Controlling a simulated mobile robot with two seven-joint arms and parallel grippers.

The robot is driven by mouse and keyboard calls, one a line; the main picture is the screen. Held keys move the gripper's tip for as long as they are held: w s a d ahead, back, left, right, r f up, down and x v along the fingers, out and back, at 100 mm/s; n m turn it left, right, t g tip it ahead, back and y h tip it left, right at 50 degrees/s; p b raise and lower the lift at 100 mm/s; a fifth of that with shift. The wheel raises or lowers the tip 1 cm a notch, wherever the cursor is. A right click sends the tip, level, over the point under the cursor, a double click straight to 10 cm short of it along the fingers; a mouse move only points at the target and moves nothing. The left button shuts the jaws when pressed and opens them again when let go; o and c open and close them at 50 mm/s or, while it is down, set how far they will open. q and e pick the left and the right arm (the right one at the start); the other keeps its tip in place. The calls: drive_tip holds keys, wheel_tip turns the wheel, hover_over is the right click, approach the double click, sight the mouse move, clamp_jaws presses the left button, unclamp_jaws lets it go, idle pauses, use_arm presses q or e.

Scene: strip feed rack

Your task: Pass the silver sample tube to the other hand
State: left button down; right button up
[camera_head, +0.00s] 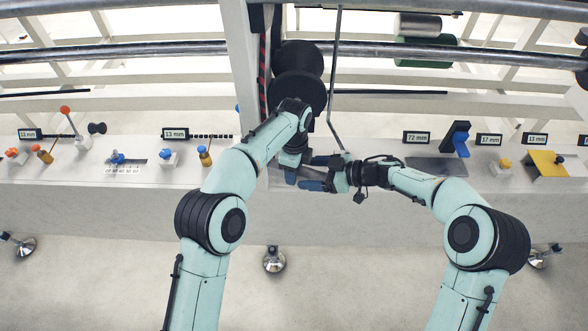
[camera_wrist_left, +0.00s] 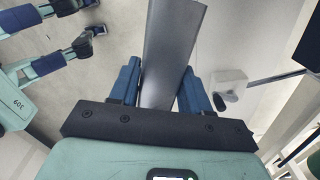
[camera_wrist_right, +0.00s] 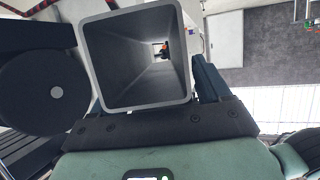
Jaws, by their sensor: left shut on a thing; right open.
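The silver sample tube is a grey, square, hollow tube. In the left wrist view the tube (camera_wrist_left: 172,45) stands between the blue fingers of my left gripper (camera_wrist_left: 160,82), which is shut on it. In the right wrist view the tube's open end (camera_wrist_right: 125,75) faces the camera, close in front of my right gripper. In the head view my left gripper (camera_head: 291,174) and open right gripper (camera_head: 316,172) meet over the bench, the right one pointing left. The tube is mostly hidden there, and I cannot tell whether it touches the right fingers.
The long bench (camera_head: 130,205) carries knobs and labels on the left. A black reel (camera_head: 298,85) and a thin grey rod (camera_head: 335,75) are just behind the grippers.

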drive_tip(key=v, duration=1.1)
drive_tip(key=s+d+f+m+t+h, duration=0.15)
drive_tip(key=s+f+m+h, duration=0.35)
drive_tip(key=f, duration=0.9)
drive_tip(key=s+f+m+t+h, duration=0.1)
drive_tip(key=s+f+m+t, duration=0.2)
drive_tip(key=f+m, duration=0.75)
drive_tip(key=s+f+m+g+h, duration=0.1)
drive_tip(key=s+f+g, duration=0.3)
drive_tip(key=s, duration=0.8)
drive_tip(key=s+a+f+m+g+h, duration=0.1)
drive_tip(key=s+f+g, duration=0.4)
drive_tip(key=s, duration=0.8)
wheel_tip(320, 180, down, 3)
drive_tip(key=shift+s+a+f+m+h, duration=0.25)
drive_tip(key=shift+s+m+h, duration=0.1)
drive_tip(key=shift+m+h, duration=0.35)
